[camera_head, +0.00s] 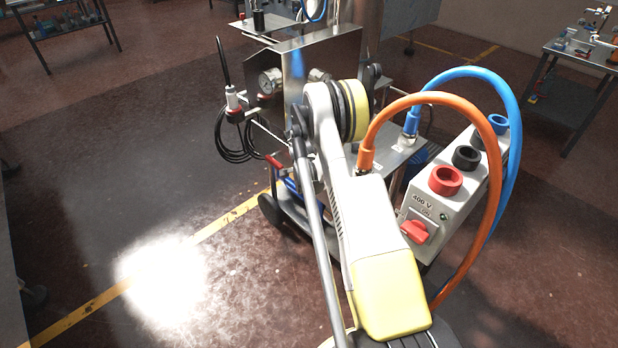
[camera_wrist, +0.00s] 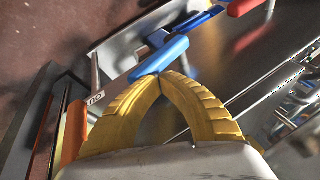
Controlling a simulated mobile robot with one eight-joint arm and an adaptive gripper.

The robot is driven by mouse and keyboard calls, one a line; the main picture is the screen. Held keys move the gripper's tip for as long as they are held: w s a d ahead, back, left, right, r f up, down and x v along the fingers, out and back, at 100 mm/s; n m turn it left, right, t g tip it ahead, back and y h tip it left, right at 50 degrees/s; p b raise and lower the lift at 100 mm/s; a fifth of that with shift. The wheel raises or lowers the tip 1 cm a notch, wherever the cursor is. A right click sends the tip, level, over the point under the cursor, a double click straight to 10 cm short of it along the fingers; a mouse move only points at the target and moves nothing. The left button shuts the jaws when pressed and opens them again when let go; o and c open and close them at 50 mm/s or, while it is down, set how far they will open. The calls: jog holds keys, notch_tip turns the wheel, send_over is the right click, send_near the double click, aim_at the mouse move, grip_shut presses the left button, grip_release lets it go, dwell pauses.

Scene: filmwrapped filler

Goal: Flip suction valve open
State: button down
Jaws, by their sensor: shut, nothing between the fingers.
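In the wrist view the yellow fingers of my gripper (camera_wrist: 163,76) are shut with their tips together and hold nothing. A blue valve handle (camera_wrist: 160,57) lies right at the fingertips; I cannot tell whether they touch it. Another blue part (camera_wrist: 195,22) is farther up, and a red handle (camera_wrist: 243,6) is at the top edge. None has a readable name, so I cannot tell which is the suction valve. In the head view a red handle (camera_head: 273,161) shows left of my arm, which hides my gripper and most of the valve area.
The steel filler machine (camera_head: 325,55) with a gauge (camera_head: 270,81) stands ahead. A grey 400 V box (camera_head: 425,212) with a red switch (camera_head: 415,232) and looping orange (camera_head: 492,220) and blue (camera_head: 515,140) cables is at right. The floor at left is clear.

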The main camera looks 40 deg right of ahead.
jog(key=shift+s+f, duration=0.45)
jog(key=shift+f, duration=0.25)
jog(key=shift+d, duration=0.1)
